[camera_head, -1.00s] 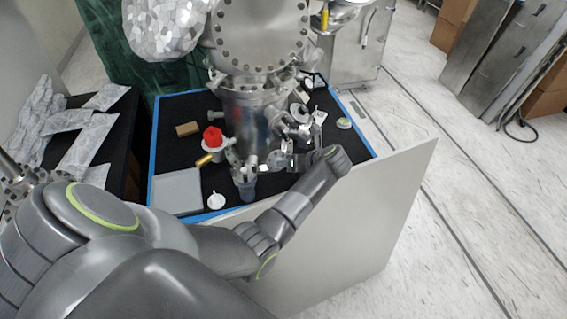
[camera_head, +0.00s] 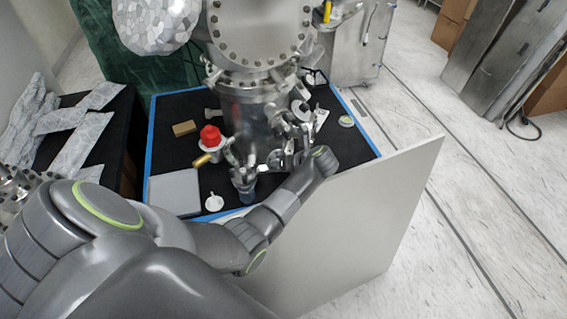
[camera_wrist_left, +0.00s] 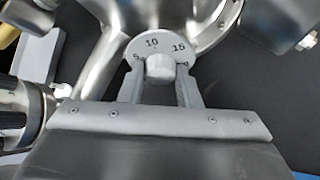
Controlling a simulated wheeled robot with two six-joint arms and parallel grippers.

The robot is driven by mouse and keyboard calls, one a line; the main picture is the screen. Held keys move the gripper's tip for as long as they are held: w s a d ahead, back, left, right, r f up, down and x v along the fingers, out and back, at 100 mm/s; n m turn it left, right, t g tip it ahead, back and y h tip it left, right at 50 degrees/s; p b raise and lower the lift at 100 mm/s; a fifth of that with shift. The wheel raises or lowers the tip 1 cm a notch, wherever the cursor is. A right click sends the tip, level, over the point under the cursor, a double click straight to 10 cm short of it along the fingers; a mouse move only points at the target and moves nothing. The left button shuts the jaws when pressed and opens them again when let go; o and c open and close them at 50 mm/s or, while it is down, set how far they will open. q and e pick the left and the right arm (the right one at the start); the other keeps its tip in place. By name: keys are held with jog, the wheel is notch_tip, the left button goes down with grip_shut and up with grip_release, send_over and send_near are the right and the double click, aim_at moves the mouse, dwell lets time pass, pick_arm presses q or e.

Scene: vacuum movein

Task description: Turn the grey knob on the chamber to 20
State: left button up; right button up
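The grey knob (camera_wrist_left: 160,68) is a round stub on a light grey dial plate (camera_wrist_left: 141,46) on the metal chamber (camera_head: 250,125). The dial shows 5, 10 and 15 in the left wrist view; a 20 mark is not visible. My left gripper (camera_wrist_left: 160,80) is open, one finger on each side of the knob, with small gaps visible between fingers and knob. In the head view, my left gripper (camera_head: 285,157) is at the chamber's lower front, and the knob is too small to make out there. My right gripper is not in view.
The chamber stands on a black table top with a blue edge (camera_head: 151,135). A red knob (camera_head: 210,135), a brass-coloured piece (camera_head: 201,160), a grey block (camera_head: 175,192) and a white disc (camera_head: 214,202) are at its left. A white panel (camera_head: 365,215) stands upright in front.

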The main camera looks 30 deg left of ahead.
pick_arm(q)
jog(key=shift+c, duration=1.3)
jog(key=shift+d+f+m+g+y+b, duration=0.15)
jog(key=shift+m+g+y+b, duration=0.5)
jog(key=shift+m, duration=0.95)
jog(key=o, duration=1)
jog(key=shift+w, duration=0.1)
